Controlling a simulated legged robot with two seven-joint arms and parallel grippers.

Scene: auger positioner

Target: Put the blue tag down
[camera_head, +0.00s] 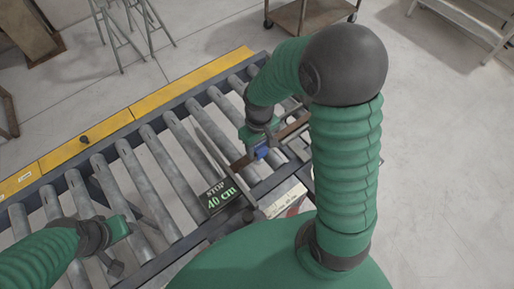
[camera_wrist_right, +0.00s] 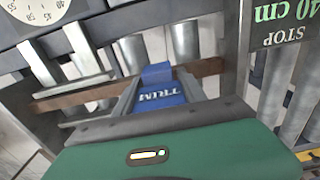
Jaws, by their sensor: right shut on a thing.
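The blue tag (camera_wrist_right: 160,92), lettered TRIM, is between the fingers of my right gripper (camera_wrist_right: 160,92) in the right wrist view. The gripper is shut on it. A brown bar (camera_wrist_right: 85,95) runs crosswise just behind the tag; whether they touch I cannot tell. In the head view the blue tag (camera_head: 261,152) shows small below my right gripper (camera_head: 257,143), over the far right part of the roller conveyor. My left gripper (camera_head: 118,230) is over the conveyor's left part, apart from the tag; its fingers are unclear.
The roller conveyor (camera_head: 152,160) has a yellow edge strip (camera_head: 170,97). A dark STOP 40 cm sign (camera_head: 219,195) is left of the tag. A pale scale plate (camera_head: 285,199) is nearby. A round dial (camera_wrist_right: 38,8) shows in the wrist view. A cart (camera_head: 308,18) stands behind.

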